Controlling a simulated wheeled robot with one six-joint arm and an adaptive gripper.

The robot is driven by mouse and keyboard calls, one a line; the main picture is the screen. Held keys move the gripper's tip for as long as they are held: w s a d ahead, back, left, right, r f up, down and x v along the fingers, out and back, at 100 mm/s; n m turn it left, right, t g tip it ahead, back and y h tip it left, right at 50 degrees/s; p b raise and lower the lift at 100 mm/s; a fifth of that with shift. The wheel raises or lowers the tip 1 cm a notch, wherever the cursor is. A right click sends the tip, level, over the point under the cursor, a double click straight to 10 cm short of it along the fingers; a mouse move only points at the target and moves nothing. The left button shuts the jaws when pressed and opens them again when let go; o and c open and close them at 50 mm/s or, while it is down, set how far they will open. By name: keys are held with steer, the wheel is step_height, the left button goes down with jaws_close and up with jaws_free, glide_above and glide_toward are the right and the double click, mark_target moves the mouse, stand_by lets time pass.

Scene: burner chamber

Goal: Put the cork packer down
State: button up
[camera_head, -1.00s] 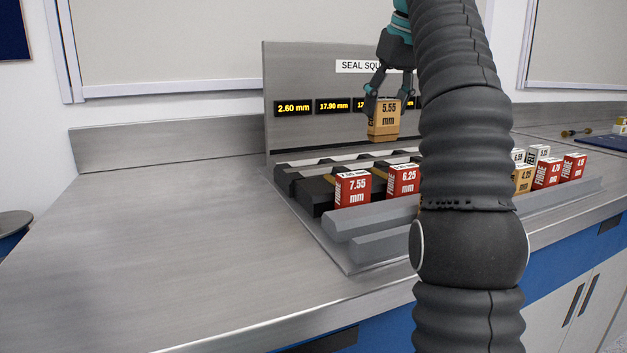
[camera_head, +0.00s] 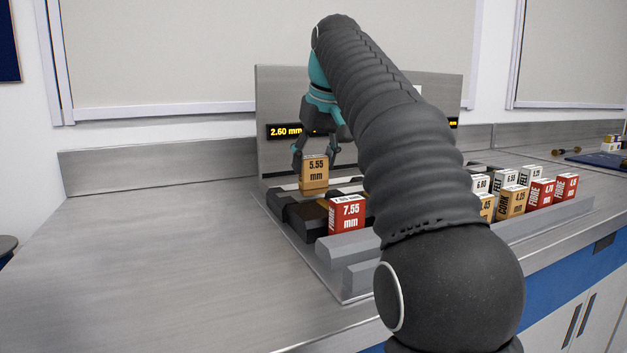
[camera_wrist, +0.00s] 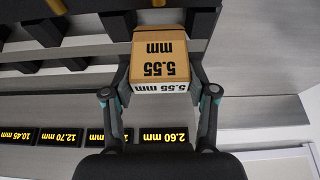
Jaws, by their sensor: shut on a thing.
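The cork packer is a tan block marked 5.55 mm (camera_head: 314,174). It also shows upside down in the wrist view (camera_wrist: 159,60), between the two fingers. My gripper (camera_head: 315,160) is shut on it and holds it upright over the left back part of the rack (camera_head: 300,222). I cannot tell whether its underside touches the rack. In the wrist view my gripper (camera_wrist: 160,88) grips the block by its sides.
A red 7.55 mm block (camera_head: 347,215) stands in front and to the right. Several white, tan and red blocks stand farther right, partly behind my arm. An upright panel with a 2.60 mm display (camera_head: 285,131) is behind. The counter (camera_head: 150,240) at left is clear.

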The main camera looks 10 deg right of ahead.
mark_target(316, 167)
steer(key=shift+f+b, duration=0.65)
steer(key=shift+f, duration=1.35)
steer(key=shift+f, duration=0.2)
steer(key=o, duration=1.2)
steer(key=shift+s+r, duration=0.15)
steer(key=shift+r, duration=0.45)
steer(key=p+v, duration=0.1)
steer(key=v, duration=1)
